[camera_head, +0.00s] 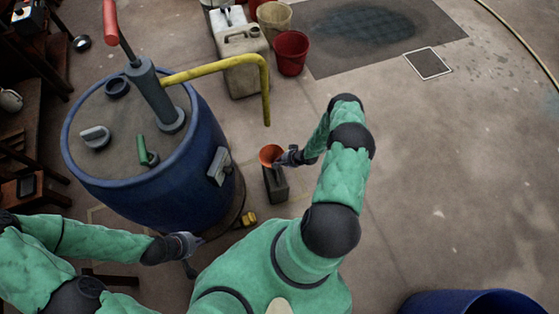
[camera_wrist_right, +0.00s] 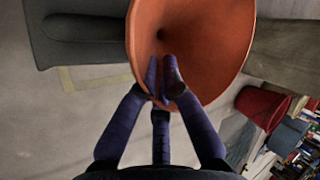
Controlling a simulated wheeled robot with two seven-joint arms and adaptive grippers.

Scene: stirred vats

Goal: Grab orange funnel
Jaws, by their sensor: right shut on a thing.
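The orange funnel (camera_head: 270,154) sits at the top of a dark grey canister (camera_head: 276,184) in the head view, beside the blue drum. In the right wrist view the funnel (camera_wrist_right: 205,40) fills the upper middle, its wide mouth facing the camera. My right gripper (camera_head: 284,157) is at the funnel's right side, and in the wrist view its fingers (camera_wrist_right: 163,88) are shut on the funnel's near rim. The canister (camera_wrist_right: 80,38) lies behind the funnel there. Whether the spout is still inside the canister is hidden. My left gripper (camera_head: 194,241) is low at the drum's front; its fingers are too small to read.
A large blue drum (camera_head: 165,190) with a hand pump and yellow pipe (camera_head: 225,68) stands left of the canister, the pipe's end hanging just above. A beige jerrycan (camera_head: 240,62) and red bucket (camera_head: 290,52) stand behind. The floor at right is clear, with a blue barrel (camera_head: 480,302) at the bottom.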

